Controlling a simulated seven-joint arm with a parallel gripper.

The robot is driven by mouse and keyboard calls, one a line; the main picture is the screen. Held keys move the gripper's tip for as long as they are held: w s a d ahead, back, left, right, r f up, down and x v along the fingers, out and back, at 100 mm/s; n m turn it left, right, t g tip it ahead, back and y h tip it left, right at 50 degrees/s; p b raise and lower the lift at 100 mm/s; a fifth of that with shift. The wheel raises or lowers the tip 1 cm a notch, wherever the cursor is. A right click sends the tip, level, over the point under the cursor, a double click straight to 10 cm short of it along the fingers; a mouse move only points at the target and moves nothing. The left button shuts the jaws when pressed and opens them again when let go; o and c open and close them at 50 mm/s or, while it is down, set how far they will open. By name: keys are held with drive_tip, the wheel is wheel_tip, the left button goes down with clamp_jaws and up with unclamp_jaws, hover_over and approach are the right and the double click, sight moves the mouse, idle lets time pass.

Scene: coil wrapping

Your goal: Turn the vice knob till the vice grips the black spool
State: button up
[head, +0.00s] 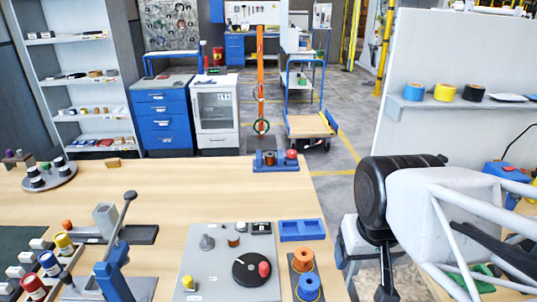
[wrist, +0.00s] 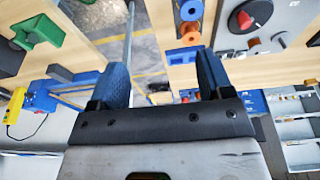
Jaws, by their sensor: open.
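A low blue fixture (head: 275,167) stands at the far edge of the bench in the head view. It has a small dark piece (head: 269,158) between upright parts and a red knob (head: 292,154) at its right end. It looks like the vice with the black spool, but it is too small to tell whether the jaws touch the spool. My gripper (wrist: 163,72) is open and empty in the wrist view, its two blue fingers wide apart. In the head view my arm is at the right, off the bench's right edge, well apart from the fixture.
A grey plate (head: 211,285) carries a black disc (head: 246,278) with a red knob. Beside it are a blue tray (head: 301,237) and upright orange and blue spools (head: 308,287). A blue lever device (head: 113,267) stands at front left. The bench middle (head: 190,190) is clear.

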drive_tip(key=shift+c, duration=0.4)
drive_tip(key=w+r+n, duration=0.2)
drive_tip(key=w+r, duration=0.1)
drive_tip(key=w, duration=0.5)
drive_tip(key=w+r+n, duration=0.1)
drive_tip(key=w+r, duration=0.2)
drive_tip(key=w, duration=0.6)
drive_tip(key=n+g, duration=0.3)
drive_tip(key=n, duration=0.7)
hover_over(292, 151)
drive_tip(key=f, duration=1.5)
drive_tip(key=shift+s+f, duration=0.35)
drive_tip(key=shift+s, duration=0.05)
drive_tip(key=shift+w+f, duration=0.3)
drive_tip(key=shift+w, duration=0.05)
